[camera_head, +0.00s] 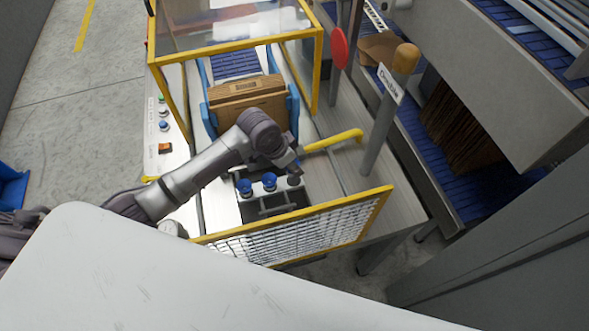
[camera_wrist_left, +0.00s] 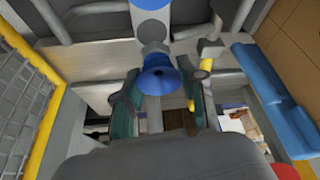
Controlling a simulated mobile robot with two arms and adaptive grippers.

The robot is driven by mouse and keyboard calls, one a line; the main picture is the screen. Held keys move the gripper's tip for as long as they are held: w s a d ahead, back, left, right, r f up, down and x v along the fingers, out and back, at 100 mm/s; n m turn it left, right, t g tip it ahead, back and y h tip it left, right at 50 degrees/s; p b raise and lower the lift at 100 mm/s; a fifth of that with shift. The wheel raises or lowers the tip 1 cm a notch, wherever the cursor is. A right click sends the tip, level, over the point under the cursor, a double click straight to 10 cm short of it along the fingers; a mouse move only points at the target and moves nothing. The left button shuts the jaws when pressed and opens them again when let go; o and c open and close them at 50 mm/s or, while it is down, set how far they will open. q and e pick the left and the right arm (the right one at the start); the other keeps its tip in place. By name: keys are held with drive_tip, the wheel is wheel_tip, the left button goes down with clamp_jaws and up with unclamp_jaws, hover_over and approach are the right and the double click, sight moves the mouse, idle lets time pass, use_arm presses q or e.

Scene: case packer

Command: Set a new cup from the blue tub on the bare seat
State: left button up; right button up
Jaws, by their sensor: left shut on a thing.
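My left gripper (camera_head: 292,168) reaches down over a bar carrying two blue cups (camera_head: 244,187) (camera_head: 270,183). A dark round part (camera_head: 294,180) sits at the bar's right end, just under the gripper; I cannot tell if it is the bare seat. In the left wrist view, a flared blue cup (camera_wrist_left: 160,78) lies between the fingers of my left gripper (camera_wrist_left: 162,100), shut on it. Its narrow end is close to a grey fitting (camera_wrist_left: 152,48); whether they touch is unclear. A blue container (camera_head: 12,185), perhaps the tub, shows at the left edge. My right gripper is out of view.
A yellow-framed mesh guard (camera_head: 300,232) stands in front of the bar. A brown carton stack (camera_head: 247,100) between blue side plates is behind it. A grey post (camera_head: 380,135), a red disc (camera_head: 338,47) and a blue conveyor (camera_head: 455,180) are to the right.

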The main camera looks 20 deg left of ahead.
use_arm(q)
drive_tip(key=shift+d+f, duration=0.2)
drive_tip(key=shift+f, duration=0.35)
wheel_tip(320, 180, down, 2)
drive_tip(key=shift+f+p, duration=0.2)
drive_tip(key=shift+p, duration=0.15)
drive_tip(key=shift+f, duration=0.5)
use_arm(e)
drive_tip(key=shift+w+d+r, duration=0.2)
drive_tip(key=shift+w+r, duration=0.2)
use_arm(q)
drive_tip(key=o, duration=0.9)
drive_tip(key=shift+o, duration=0.4)
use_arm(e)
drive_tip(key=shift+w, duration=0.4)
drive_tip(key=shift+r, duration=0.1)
